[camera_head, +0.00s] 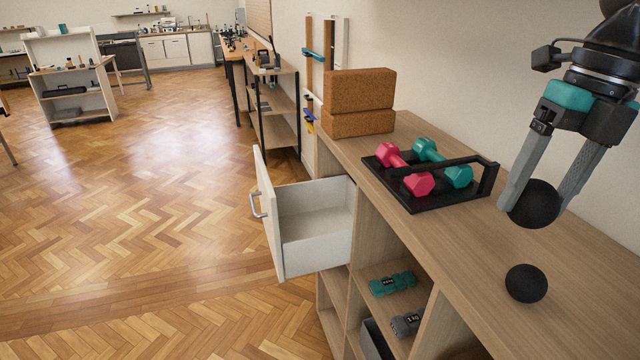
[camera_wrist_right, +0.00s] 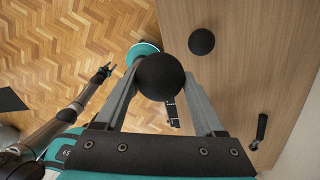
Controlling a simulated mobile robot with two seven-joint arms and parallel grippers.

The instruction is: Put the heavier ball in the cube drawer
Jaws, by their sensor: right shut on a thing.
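My right gripper (camera_head: 535,198) is shut on a black ball (camera_head: 535,205), held above the wooden cabinet top. The held ball also shows between the fingers in the right wrist view (camera_wrist_right: 165,76). A second, smaller-looking black ball (camera_head: 526,283) rests on the cabinet top below and in front of it; it also shows in the wrist view (camera_wrist_right: 201,41). The white drawer (camera_head: 312,238) stands pulled out of the cabinet's left side, and its visible inside is empty. My left gripper (camera_wrist_right: 106,71) shows small in the wrist view, away from the balls; its jaws are unclear.
A black rack (camera_head: 425,206) with pink and teal dumbbells stands on the cabinet top (camera_head: 460,232) between gripper and drawer. Cork blocks (camera_head: 358,104) are stacked behind it. Small weights (camera_head: 392,284) lie in the cubbies below. The parquet left of the drawer is clear.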

